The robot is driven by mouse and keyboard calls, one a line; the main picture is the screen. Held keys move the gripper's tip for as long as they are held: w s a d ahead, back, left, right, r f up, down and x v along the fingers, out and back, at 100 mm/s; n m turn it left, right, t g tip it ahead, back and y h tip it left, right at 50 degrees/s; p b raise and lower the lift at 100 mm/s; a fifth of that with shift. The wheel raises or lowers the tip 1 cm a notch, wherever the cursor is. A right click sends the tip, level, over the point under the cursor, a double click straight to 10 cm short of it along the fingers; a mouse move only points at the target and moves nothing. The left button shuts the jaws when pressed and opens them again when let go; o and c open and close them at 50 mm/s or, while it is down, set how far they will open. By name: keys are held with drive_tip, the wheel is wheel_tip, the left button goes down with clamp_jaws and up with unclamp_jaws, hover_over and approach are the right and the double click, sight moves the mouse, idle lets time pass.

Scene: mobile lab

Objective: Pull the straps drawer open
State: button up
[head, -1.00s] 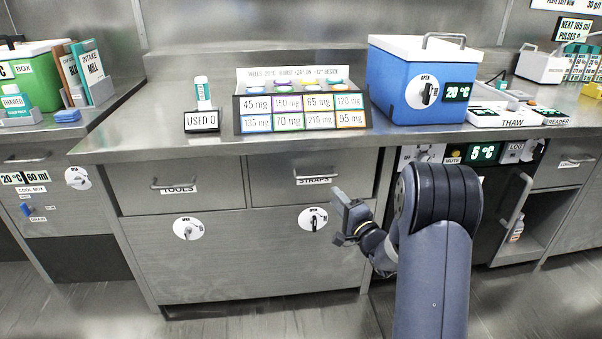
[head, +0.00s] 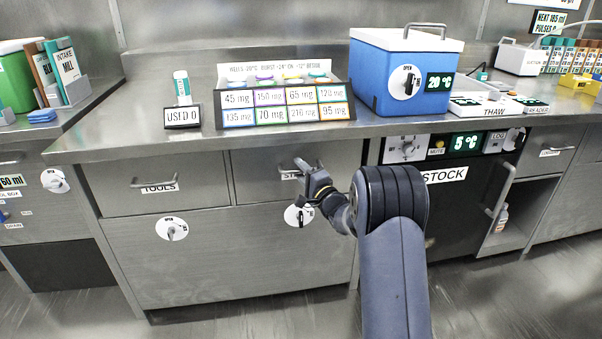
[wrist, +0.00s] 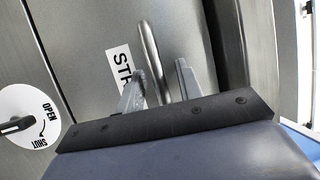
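The straps drawer (head: 253,182) is the grey front under the worktop, right of the tools drawer, and looks flush with the cabinet. Its bar handle (head: 288,172) is partly hidden by my gripper (head: 307,177), as is its STRAPS label. In the wrist view the handle (wrist: 148,50) runs down between the two fingers of my gripper (wrist: 159,84). The fingers are apart, with a visible gap on each side of the bar. The label (wrist: 119,68) is beside the handle. A round OPEN/SHUT dial (head: 292,216) sits below the drawer, partly covered by my gripper.
The tools drawer (head: 157,190) is to the left, also closed. A second round dial (head: 172,229) is on the panel below it. The worktop above holds a blue cool box (head: 372,75) and a labelled rack (head: 285,105). Floor in front is free.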

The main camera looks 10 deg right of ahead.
clamp_jaws()
idle(0.4)
